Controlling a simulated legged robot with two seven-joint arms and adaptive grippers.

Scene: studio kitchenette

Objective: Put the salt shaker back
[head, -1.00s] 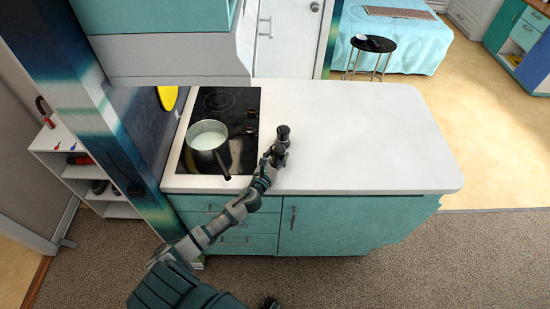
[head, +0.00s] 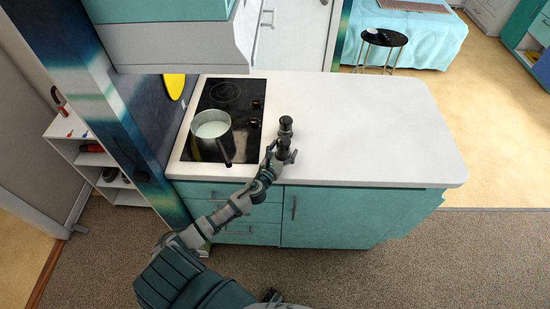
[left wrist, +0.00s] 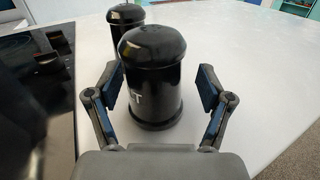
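Two black shakers stand upright on the white counter beside the stove. The near shaker (left wrist: 151,80) shows a white letter T at the left of its body, the rest of the word being cut off from view; it also shows in the head view (head: 284,145). My left gripper (left wrist: 160,92) is open, with one finger on each side of the near shaker and a clear gap on the right side; in the head view it is at the counter's front (head: 281,155). The far shaker (left wrist: 124,24) stands just behind; it also shows in the head view (head: 285,123). Its lettering is unreadable.
A pot (head: 212,134) with whitish contents sits on the black stove (head: 235,90) left of the gripper, its handle pointing toward the front. The white counter (head: 370,125) is clear to the right. A hood (head: 175,45) hangs above the stove. A small dark part of mine shows at the bottom edge.

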